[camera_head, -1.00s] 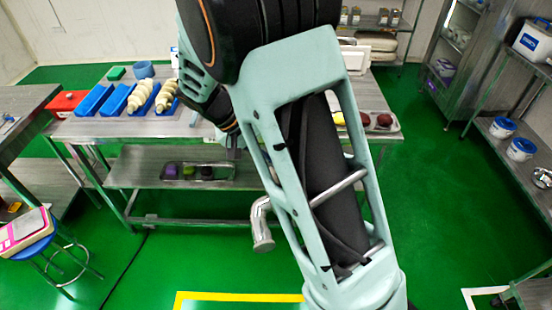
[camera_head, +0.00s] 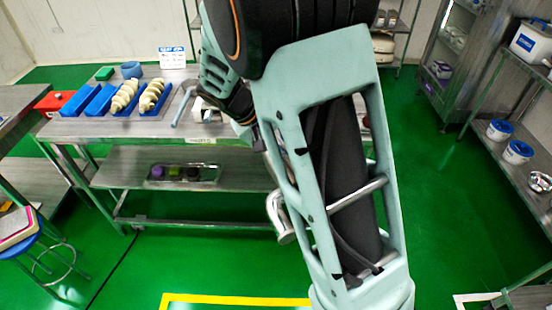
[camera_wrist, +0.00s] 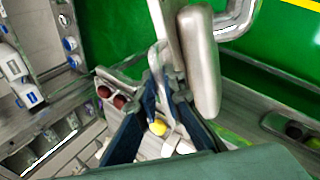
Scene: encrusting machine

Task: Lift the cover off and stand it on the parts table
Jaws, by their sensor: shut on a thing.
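In the wrist view, my gripper (camera_wrist: 165,92) is shut on a grey metal piece, which I take to be the cover (camera_wrist: 203,65). It has a long, rounded part beside a flatter part, and a thin part lies at the fingertips. Its full outline is cut off by the frame. In the head view, my arm hides the fingertips and most of the held piece. The steel table (camera_head: 75,130), apparently the parts table, stands ahead with its right part behind my arm.
Blue trays (camera_head: 101,100), two with pale pieces, fill the table's left part. A grey tool-like thing (camera_head: 182,106) shows beside them. In the wrist view, a yellow thing (camera_wrist: 158,127) and dark red round pieces (camera_wrist: 120,101) appear below. A blue stool (camera_head: 22,232) stands left.

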